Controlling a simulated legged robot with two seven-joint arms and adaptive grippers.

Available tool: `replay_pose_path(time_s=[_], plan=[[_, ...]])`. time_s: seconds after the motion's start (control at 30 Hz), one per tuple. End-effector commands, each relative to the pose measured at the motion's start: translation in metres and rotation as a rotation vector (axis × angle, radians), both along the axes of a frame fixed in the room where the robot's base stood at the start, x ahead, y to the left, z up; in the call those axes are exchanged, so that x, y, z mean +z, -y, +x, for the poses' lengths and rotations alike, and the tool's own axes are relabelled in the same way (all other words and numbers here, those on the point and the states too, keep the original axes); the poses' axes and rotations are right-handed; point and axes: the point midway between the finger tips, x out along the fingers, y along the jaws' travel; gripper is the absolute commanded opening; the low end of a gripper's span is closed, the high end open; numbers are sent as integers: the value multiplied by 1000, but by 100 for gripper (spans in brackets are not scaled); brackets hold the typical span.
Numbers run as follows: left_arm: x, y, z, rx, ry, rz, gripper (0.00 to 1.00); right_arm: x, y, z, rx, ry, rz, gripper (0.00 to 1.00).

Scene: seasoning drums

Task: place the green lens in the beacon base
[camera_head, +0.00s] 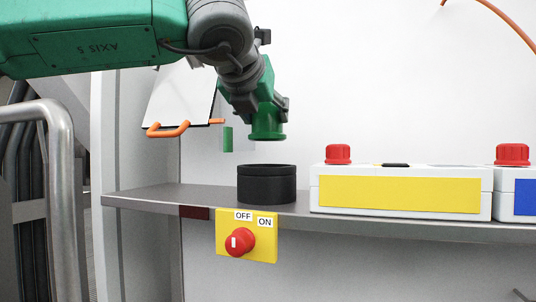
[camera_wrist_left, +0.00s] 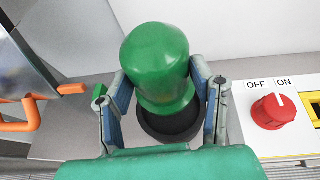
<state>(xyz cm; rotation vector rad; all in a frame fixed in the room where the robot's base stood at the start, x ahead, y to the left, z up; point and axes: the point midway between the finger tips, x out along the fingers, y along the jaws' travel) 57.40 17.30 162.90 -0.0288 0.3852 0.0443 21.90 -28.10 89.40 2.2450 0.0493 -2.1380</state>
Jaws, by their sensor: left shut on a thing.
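The green lens (camera_wrist_left: 157,65) is a domed piece with a wider rim, held between the two fingers of my left gripper (camera_wrist_left: 160,88) in the left wrist view. In the head view, the lens rim (camera_head: 267,132) faces down, and my left gripper (camera_head: 268,108) partly hides the rest. The beacon base (camera_head: 266,185) is a black round ring standing on the grey shelf. The lens hangs above it with a clear gap, roughly in line with it. In the left wrist view the base (camera_wrist_left: 172,130) shows partly behind the lens. My right gripper is not in view.
The grey shelf (camera_head: 160,197) carries a white box with a yellow panel (camera_head: 400,192) and red button to the right. A yellow OFF/ON switch plate (camera_head: 260,250) hangs below the shelf edge. An orange-handled panel (camera_head: 168,130) is behind left.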

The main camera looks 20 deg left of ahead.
Motion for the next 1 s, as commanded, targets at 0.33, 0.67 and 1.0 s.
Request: replay_pose_path(time_s=[0.33,0.67,1.0], plan=[[-46,-1,8,-1,-8,1,19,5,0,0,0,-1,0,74],[-58,0,4,0,-2,-2,19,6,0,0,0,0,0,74],[-62,0,6,-1,-4,-1,70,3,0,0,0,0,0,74]])
